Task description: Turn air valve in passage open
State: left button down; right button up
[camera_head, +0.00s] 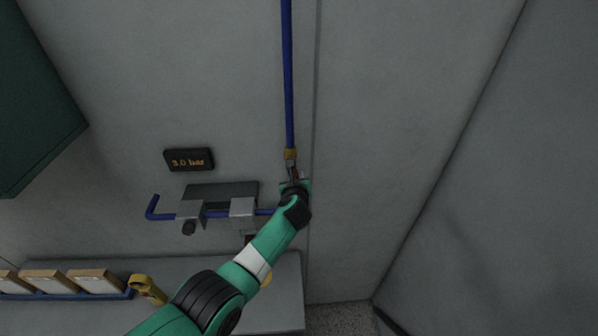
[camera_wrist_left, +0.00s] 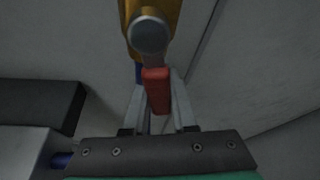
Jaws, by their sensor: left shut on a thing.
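The air valve has a brass body (camera_head: 290,154) at the lower end of a vertical blue pipe (camera_head: 288,75) on the grey wall. In the left wrist view its red handle (camera_wrist_left: 156,90) hangs down from a round metal boss (camera_wrist_left: 149,34) in front of the brass body (camera_wrist_left: 165,12). My left gripper (camera_head: 294,178) is at the valve, just below the brass body. In the left wrist view its two fingers (camera_wrist_left: 157,112) are on either side of the red handle, shut on it. The handle points down, roughly along the pipe. My right gripper is not in view.
A dark display (camera_head: 189,160) reading "3.0 bar" is on the wall to the left. Below it is a metal bracket unit (camera_head: 222,188) with a blue pipe (camera_head: 156,213). A grey ledge (camera_head: 285,292) holds boxes (camera_head: 97,280) and a yellow tool (camera_head: 148,289). A green cabinet (camera_head: 35,110) is at upper left.

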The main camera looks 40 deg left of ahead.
pick_arm(q)
jog(key=shift+s+a+m+g+y, duration=0.4)
jog(key=shift+s+a+m+g, duration=0.15)
jog(key=shift+m, duration=0.25)
jog(key=shift+a, duration=0.1)
jog(key=c, duration=0.7)
grip_release()
